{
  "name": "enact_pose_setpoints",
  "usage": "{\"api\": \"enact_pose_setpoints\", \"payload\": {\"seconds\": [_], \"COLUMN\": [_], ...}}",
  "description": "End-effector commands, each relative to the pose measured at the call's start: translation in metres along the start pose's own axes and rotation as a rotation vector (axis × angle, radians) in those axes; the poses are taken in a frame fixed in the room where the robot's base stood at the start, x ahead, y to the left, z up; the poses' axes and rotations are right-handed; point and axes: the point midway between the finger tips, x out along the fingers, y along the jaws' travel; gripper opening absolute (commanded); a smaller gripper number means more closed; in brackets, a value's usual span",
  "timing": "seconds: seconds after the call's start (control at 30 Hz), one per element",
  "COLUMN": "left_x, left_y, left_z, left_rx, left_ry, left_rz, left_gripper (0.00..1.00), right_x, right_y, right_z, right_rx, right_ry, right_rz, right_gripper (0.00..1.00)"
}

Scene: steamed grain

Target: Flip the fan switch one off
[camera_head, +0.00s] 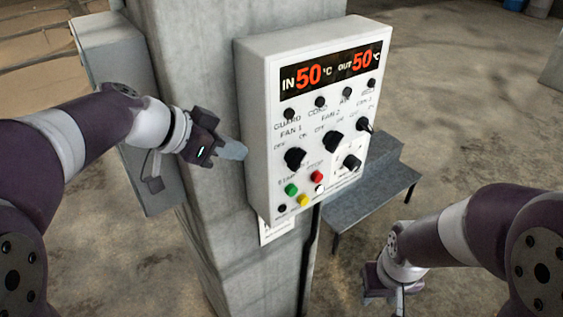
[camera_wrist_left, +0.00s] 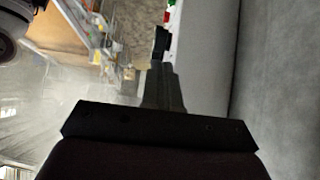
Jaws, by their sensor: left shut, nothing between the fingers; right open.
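A white control box (camera_head: 255,120) is fixed to a concrete pillar. Its front has a red 50 °C display (camera_head: 318,75), and the black FAN 1 knob (camera_head: 295,158) sits at the left below it. The FAN 2 knob (camera_head: 333,141) and FAN 3 knob (camera_head: 364,124) are to its right. My left gripper (camera_head: 232,150) is shut and empty, just left of the box's side. In the left wrist view its fingers (camera_wrist_left: 160,88) point along the box side, with a dark knob (camera_wrist_left: 161,40) beyond the tips; contact cannot be told. My right gripper (camera_head: 385,292) is low at right, away from the box.
Green (camera_head: 291,189), red (camera_head: 317,177) and yellow (camera_head: 303,201) buttons and another black knob (camera_head: 352,163) are low on the panel. A grey cabinet (camera_head: 115,60) is at left of the pillar. A grey metal step (camera_head: 365,195) stands behind.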

Motion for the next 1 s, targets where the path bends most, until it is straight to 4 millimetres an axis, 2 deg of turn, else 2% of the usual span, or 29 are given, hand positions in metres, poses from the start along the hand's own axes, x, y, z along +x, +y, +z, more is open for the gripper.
{"api": "enact_pose_setpoints", "payload": {"seconds": [0.17, 0.5, 0.7, 0.8, 0.83, 1.0], "left_x": [0.016, 0.078, 0.116, 0.128, 0.127, 0.138], "left_y": [0.0, 0.0, 0.0, 0.0, 0.0, 0.0], "left_z": [0.006, 0.01, 0.009, 0.006, 0.0, 0.0], "left_rx": [0.001, 0.002, 0.001, -0.001, -0.003, -0.002], "left_ry": [0.0, 0.0, -0.001, -0.002, -0.003, -0.001], "left_rz": [0.001, 0.001, 0.001, 0.001, 0.002, -0.001], "left_gripper": [0.0, 0.0, 0.0, 0.0, 0.0, 0.0], "right_x": [0.022, 0.099, 0.137, 0.146, 0.137, 0.134], "right_y": [0.0, 0.0, 0.0, 0.0, 0.0, 0.0], "right_z": [0.002, 0.012, 0.016, 0.017, 0.016, 0.016], "right_rx": [0.0, 0.0, 0.0, 0.0, 0.0, 0.0], "right_ry": [0.0, 0.0, 0.0, 0.0, -0.001, 0.001], "right_rz": [0.0, 0.0, 0.0, 0.0, 0.0, 0.0], "right_gripper": [0.43, 0.43, 0.43, 0.43, 0.43, 0.43]}}
